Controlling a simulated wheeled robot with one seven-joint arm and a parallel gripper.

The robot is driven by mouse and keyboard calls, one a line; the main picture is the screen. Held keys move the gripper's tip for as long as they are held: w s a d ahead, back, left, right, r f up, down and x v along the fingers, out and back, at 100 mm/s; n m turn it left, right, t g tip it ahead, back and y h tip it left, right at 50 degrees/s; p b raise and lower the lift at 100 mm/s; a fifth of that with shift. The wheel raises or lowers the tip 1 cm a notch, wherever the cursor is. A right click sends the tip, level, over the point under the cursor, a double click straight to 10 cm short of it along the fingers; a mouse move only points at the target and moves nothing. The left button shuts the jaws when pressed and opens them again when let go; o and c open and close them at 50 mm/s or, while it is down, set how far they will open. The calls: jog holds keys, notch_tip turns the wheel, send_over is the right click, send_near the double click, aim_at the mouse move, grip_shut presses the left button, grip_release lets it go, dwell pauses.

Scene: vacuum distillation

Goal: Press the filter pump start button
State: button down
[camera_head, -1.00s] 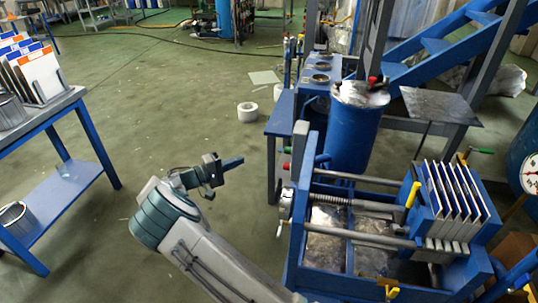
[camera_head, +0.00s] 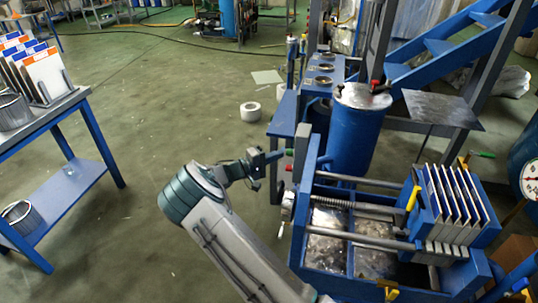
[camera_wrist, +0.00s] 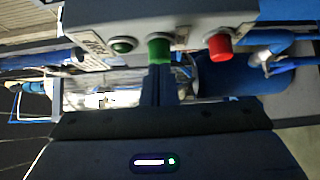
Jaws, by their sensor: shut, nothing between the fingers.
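The filter pump's grey control box (camera_head: 301,150) stands at the left end of the blue filter press. It carries a green button (camera_head: 289,152) above a red button (camera_head: 288,167). In the wrist view the box (camera_wrist: 165,17) shows a bright green button (camera_wrist: 158,49), the red button (camera_wrist: 220,46) to its right and a smaller dark green light or button (camera_wrist: 122,45) to its left. My gripper (camera_head: 281,154) is shut and empty. Its fingertips (camera_wrist: 160,72) are lined up with the bright green button and overlap its lower edge; I cannot tell whether they touch it.
The blue press (camera_head: 293,250) with several white plates (camera_head: 455,200) lies right of my arm. A blue drum (camera_head: 354,140) stands behind the control box. A blue-legged table (camera_head: 60,205) is at the left. The floor between is clear, apart from a white roll (camera_head: 250,111).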

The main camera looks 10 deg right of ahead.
jog(key=shift+d, duration=0.1)
jog(key=shift+s+d+b, duration=0.25)
jog(key=shift+s+d, duration=0.05)
jog(key=shift+d, duration=0.25)
jog(key=shift+s+d+b, duration=0.25)
jog(key=shift+d, duration=0.25)
jog(key=shift+w+a+b, duration=0.15)
jog(key=shift+a+b, duration=0.15)
jog(key=shift+a, duration=0.05)
jog(key=w+a+b+v, duration=0.1)
jog(key=w+b+v, duration=0.1)
jog(key=v, duration=1.1)
jog(key=shift+w, duration=0.15)
jog(key=shift+f, duration=0.1)
